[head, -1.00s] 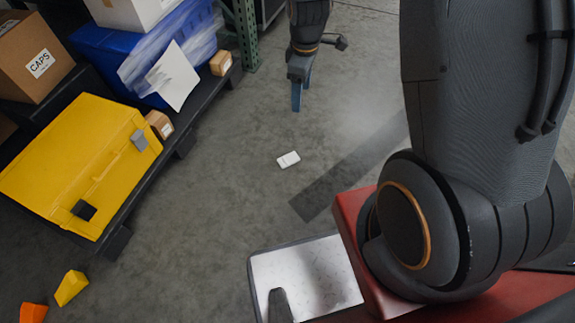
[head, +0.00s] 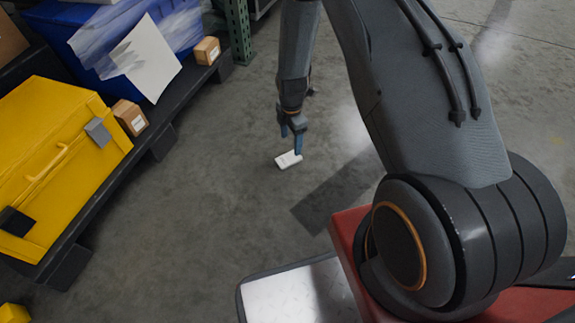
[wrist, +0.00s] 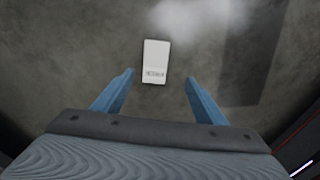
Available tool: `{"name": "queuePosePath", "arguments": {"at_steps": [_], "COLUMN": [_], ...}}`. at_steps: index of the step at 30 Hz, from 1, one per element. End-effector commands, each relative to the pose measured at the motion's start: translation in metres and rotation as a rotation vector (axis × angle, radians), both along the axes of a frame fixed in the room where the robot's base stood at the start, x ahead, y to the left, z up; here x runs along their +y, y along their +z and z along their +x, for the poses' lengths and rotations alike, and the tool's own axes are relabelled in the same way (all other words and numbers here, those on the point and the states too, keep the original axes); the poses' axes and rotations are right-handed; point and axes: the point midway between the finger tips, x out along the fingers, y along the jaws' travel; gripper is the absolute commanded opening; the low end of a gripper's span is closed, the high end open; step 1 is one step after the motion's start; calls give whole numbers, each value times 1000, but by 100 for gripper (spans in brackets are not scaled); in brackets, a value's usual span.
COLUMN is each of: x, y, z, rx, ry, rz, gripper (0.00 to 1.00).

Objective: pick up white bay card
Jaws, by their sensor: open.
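The white bay card (head: 287,160) lies flat on the grey concrete floor in the head view. In the wrist view the white bay card (wrist: 155,61) lies ahead of the fingertips and between their lines, with a small dark printed strip near its closer end. My gripper (head: 292,138) has blue fingers and points down, close to the card in the head view; one finger overlaps the card's right end there. In the wrist view my gripper (wrist: 160,76) is open and empty, its two fingers well apart. I cannot tell its exact height above the floor.
A black pallet (head: 163,143) at the left bears a yellow case (head: 62,165), a blue tote (head: 75,30) with wrap and a white sheet (head: 147,58), and small cardboard boxes (head: 130,117). A green rack post (head: 238,30) stands behind. Floor around the card is clear.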

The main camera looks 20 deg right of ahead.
Motion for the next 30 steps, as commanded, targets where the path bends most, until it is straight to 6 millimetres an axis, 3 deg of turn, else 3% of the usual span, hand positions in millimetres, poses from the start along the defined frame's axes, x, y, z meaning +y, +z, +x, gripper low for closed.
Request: {"name": "queuePosePath", "arguments": {"at_steps": [1, 3, 19, 30], "x": [0, 0, 2, 5], "y": [-13, -21, -62, -101], "z": [2, 4, 7, 11], "rx": [2, 1, 3, 2], "ry": [15, 32, 44, 44], "rz": [0, 0, 0, 0], "gripper": [66, 66, 66, 66]}}
